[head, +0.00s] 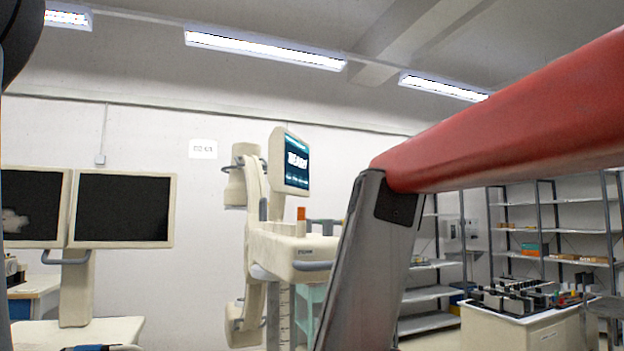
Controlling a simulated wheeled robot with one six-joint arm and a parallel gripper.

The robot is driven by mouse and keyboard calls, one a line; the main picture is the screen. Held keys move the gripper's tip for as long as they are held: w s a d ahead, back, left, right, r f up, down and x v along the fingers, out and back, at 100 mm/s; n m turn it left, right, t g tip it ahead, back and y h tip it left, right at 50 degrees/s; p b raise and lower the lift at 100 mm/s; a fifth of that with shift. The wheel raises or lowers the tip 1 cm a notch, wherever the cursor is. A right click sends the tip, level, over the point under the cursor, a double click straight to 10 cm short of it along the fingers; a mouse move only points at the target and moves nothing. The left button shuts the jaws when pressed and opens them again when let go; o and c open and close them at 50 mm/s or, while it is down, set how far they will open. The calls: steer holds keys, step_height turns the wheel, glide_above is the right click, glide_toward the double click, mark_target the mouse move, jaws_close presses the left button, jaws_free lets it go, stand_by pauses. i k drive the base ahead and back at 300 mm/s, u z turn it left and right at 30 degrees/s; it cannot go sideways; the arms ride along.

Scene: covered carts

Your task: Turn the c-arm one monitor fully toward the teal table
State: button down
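The C-arm (252,250), a cream machine with a curved arm, stands mid-picture against the white wall. Its monitor (296,165) sits on top, cream-cased with a lit dark-teal screen. The screen is angled toward the right and partly toward me. A pale teal piece of furniture (309,298), possibly the teal table, shows in part behind and below the C-arm's body; the rest is hidden. My red and grey arm links cross the right half in front of the scene. My gripper is not in view.
Two dark monitors (123,209) stand on a cream cart (75,333) at left. Grey metal shelves (560,230) line the right. A white bench (500,325) with dark equipment stands lower right. Bare wall shows between the twin monitors and the C-arm.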

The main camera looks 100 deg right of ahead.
mark_target(289, 157)
steer(key=z, duration=2.5)
steer(key=i, duration=0.4)
